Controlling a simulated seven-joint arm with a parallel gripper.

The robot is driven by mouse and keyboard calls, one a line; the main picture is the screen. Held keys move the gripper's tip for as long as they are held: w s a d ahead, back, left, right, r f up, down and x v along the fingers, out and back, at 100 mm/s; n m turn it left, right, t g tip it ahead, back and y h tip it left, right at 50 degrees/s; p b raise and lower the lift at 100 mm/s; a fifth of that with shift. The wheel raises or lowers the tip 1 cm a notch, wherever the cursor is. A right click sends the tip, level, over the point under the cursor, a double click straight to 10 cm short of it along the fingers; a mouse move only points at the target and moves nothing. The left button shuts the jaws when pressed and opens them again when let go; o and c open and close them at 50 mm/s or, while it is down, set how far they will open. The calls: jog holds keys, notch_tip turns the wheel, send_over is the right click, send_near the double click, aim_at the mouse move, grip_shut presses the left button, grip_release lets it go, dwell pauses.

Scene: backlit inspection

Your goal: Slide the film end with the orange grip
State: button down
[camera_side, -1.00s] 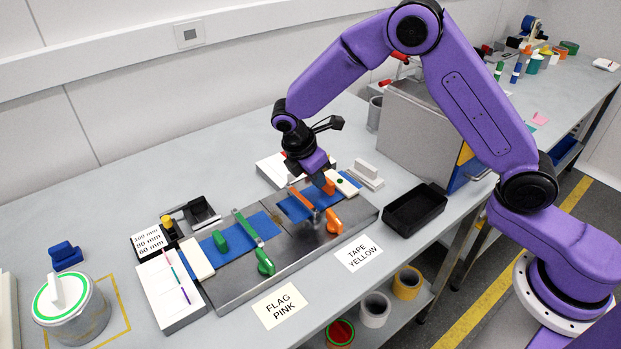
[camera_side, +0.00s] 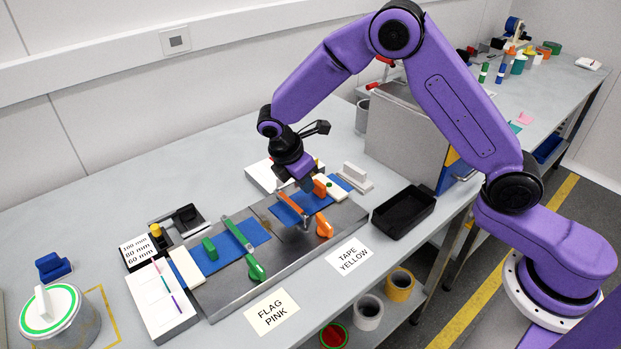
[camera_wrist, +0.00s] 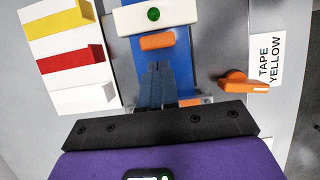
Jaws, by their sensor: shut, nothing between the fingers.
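The orange grip (camera_side: 320,187) is a small upright block on the blue film (camera_wrist: 181,65) at the right-hand station. It also shows in the wrist view (camera_wrist: 157,41), just in front of a white block with a green dot (camera_wrist: 153,15). My gripper (camera_side: 307,185) is shut and empty, low over the film on the left side of the grip. In the wrist view my closed fingertips (camera_wrist: 157,68) show a small gap from the grip; whether they touch the film I cannot tell. An orange lever (camera_side: 324,225) stands at the station's front edge.
To the left is a second blue strip with a green block (camera_side: 210,248) and green lever (camera_side: 255,268). A black tray (camera_side: 403,209) stands to the right. A white stepped block with yellow, red and white bars (camera_wrist: 68,60) lies behind the station.

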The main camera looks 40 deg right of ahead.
jog(key=shift+a, duration=1.05)
jog(key=v, duration=0.9)
jog(key=s+r+m+y, duration=0.1)
jog(key=s+r, duration=0.3)
jog(key=s, duration=0.3)
jog(key=s+d+m+y, duration=0.2)
jog(key=s+d, duration=0.5)
jog(key=s, duration=0.6)
jog(key=s+d+m+y, duration=0.1)
jog(key=s+d+m, duration=0.1)
jog(key=s+d, duration=0.5)
jog(key=s, duration=0.6)
jog(key=shift+f+y, duration=0.2)
jog(key=shift+y, duration=0.2)
